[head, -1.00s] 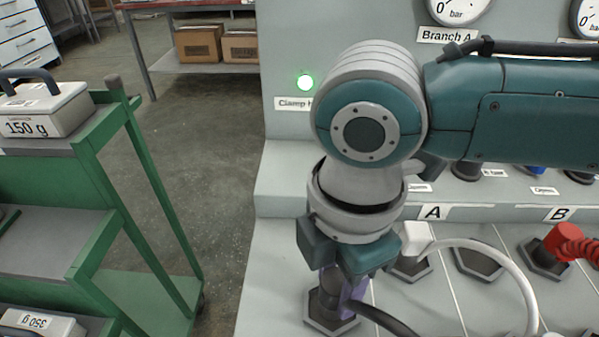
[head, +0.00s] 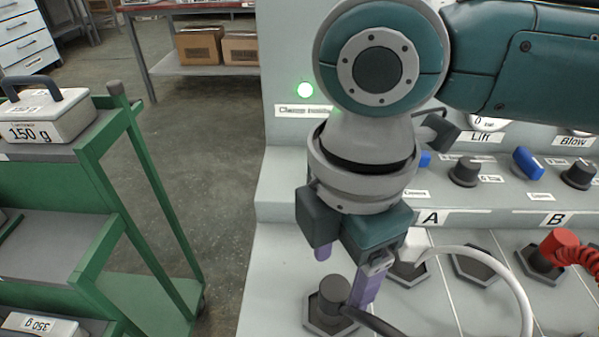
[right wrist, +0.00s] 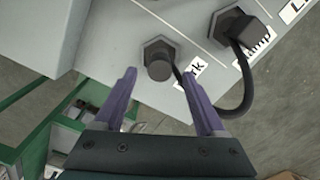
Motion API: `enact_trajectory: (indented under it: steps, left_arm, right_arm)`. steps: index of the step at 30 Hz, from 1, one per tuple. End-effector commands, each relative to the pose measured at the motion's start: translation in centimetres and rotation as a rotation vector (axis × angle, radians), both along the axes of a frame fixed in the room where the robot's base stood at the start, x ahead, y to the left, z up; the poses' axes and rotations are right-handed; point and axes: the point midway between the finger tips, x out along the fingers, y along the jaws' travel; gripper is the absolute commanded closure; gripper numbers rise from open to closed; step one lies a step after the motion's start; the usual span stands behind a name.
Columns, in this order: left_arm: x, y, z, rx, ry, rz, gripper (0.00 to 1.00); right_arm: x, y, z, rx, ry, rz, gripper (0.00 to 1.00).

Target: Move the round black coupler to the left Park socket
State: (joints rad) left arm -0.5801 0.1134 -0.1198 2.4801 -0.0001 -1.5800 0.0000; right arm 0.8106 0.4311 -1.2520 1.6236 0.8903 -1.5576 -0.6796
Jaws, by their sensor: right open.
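The round black coupler (head: 334,292) stands upright in the hexagonal socket (head: 318,321) at the front left of the grey bench, with its black hose leading off to the right. In the right wrist view the coupler (right wrist: 159,68) sits in its socket beside a label (right wrist: 190,72) ending in "rk", the rest hidden by the finger or hose. My right gripper (head: 344,270) is open and empty above the coupler, its purple fingers apart and clear of it. My left gripper is not in view.
A white coupler (head: 413,243) with a white hose is close to the right of my gripper. A red coupler (head: 560,243) with a coiled hose is farther right. An empty hexagonal socket (head: 478,268) lies between them. A green rack (head: 140,180) stands left across a floor gap.

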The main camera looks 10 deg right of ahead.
Motion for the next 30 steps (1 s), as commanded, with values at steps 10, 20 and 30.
enact_trajectory:
  steps: [10, 20, 30]
  left_arm:
    - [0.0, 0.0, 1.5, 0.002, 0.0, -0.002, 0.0]
    - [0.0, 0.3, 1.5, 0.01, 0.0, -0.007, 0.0]
    - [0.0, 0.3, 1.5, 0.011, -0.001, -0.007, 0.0]
  right_arm:
    - [0.1, 0.0, 6.9, 0.002, -0.003, -0.001, 0.27]
    - [-0.7, 1.0, 7.3, 0.036, -0.001, -0.018, 0.27]
    - [-5.3, 6.2, 5.7, 0.414, -0.039, -0.566, 0.27]
